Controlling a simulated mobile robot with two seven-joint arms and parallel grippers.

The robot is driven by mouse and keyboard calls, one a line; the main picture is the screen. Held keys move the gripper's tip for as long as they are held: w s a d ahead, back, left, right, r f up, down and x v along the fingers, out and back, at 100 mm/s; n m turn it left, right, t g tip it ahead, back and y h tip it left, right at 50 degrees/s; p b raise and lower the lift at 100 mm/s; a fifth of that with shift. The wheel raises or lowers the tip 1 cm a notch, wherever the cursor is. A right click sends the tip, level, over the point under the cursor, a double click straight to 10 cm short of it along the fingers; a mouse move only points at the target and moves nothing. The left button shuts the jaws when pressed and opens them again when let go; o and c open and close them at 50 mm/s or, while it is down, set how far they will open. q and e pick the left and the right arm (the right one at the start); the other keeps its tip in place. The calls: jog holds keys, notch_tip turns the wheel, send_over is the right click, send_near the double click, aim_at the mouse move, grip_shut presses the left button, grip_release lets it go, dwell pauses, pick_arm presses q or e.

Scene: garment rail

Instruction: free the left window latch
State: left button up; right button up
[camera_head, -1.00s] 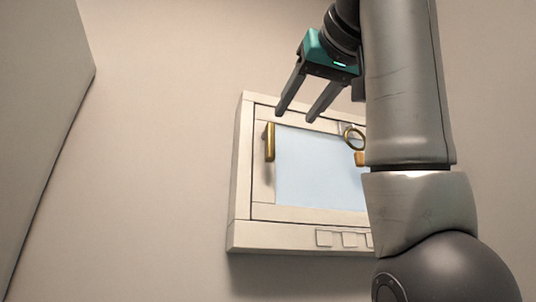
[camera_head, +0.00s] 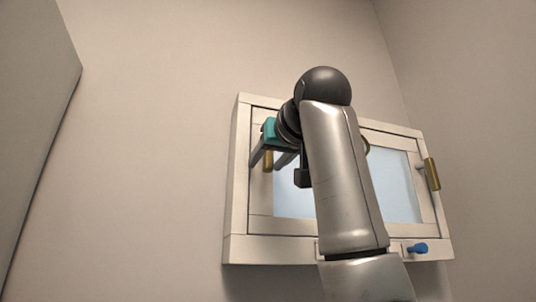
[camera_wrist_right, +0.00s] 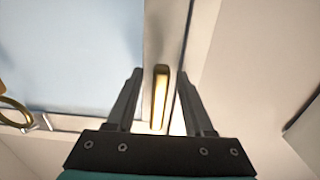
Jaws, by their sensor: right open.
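The window (camera_head: 240,185) is a white frame with pale blue panes on the wall. The left latch (camera_head: 268,160) is a short brass bar, upright on the left side of the frame, partly covered by my fingers in the head view. My right gripper (camera_head: 266,163) is open at it. In the right wrist view, the brass latch (camera_wrist_right: 160,98) lies between the two open fingers of the gripper (camera_wrist_right: 160,74), with a gap on each side. My left gripper is out of view.
A second brass latch (camera_head: 432,174) stands on the window's right side. A brass ring (camera_wrist_right: 15,112) shows at the left of the wrist view. A blue peg-like piece (camera_head: 417,248) sits on the lower sill. My right arm hides the window's middle.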

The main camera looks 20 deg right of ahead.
grip_shut()
dwell(0.5)
dwell(1.0)
